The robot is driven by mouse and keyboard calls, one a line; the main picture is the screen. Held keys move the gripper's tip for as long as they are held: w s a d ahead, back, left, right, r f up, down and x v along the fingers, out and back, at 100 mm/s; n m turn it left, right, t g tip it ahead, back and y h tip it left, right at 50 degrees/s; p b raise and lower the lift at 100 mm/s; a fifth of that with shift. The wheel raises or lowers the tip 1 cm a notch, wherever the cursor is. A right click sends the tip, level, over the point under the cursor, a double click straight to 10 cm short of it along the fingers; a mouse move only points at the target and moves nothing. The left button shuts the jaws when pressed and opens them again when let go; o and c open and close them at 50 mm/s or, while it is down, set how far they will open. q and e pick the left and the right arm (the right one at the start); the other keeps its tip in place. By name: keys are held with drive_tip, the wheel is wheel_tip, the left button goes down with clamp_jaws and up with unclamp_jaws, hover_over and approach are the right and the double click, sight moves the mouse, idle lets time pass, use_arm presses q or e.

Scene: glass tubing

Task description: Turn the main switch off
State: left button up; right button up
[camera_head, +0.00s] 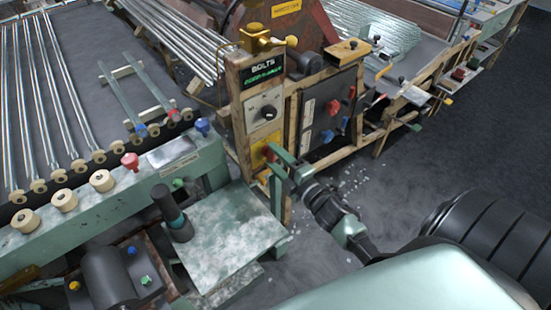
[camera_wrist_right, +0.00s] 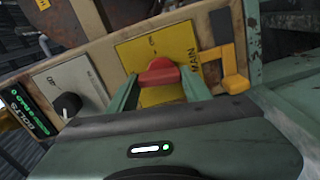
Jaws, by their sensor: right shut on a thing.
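The main switch is a red knob (camera_wrist_right: 158,72) on a yellow plate (camera_wrist_right: 186,42) marked MAIN. In the head view, the yellow plate (camera_head: 259,158) sits low on the wooden control post, and the knob is partly hidden behind my gripper. My right gripper (camera_head: 272,158) reaches this plate from the right. In the wrist view its two green fingers (camera_wrist_right: 160,88) stand on either side of the red knob and are shut on it. The knob's handle lies roughly crosswise in the wrist view. My left gripper is not in view.
Above the switch on the post are a black dial (camera_head: 268,112) and a lit green display (camera_head: 263,70) marked BOLTS. A dark panel (camera_head: 330,110) with red and blue knobs stands right of it. A green metal table (camera_head: 225,235) is at lower left. Open floor lies at right.

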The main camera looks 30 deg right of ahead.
drive_tip(key=shift+n, duration=0.8)
drive_tip(key=o, duration=1.4)
drive_tip(key=shift+c, duration=0.2)
drive_tip(key=shift+s, duration=0.1)
drive_tip(key=s+b, duration=0.1)
drive_tip(key=s, duration=0.6)
drive_tip(key=shift+s+d+b, duration=0.3)
drive_tip(key=shift+f, duration=0.15)
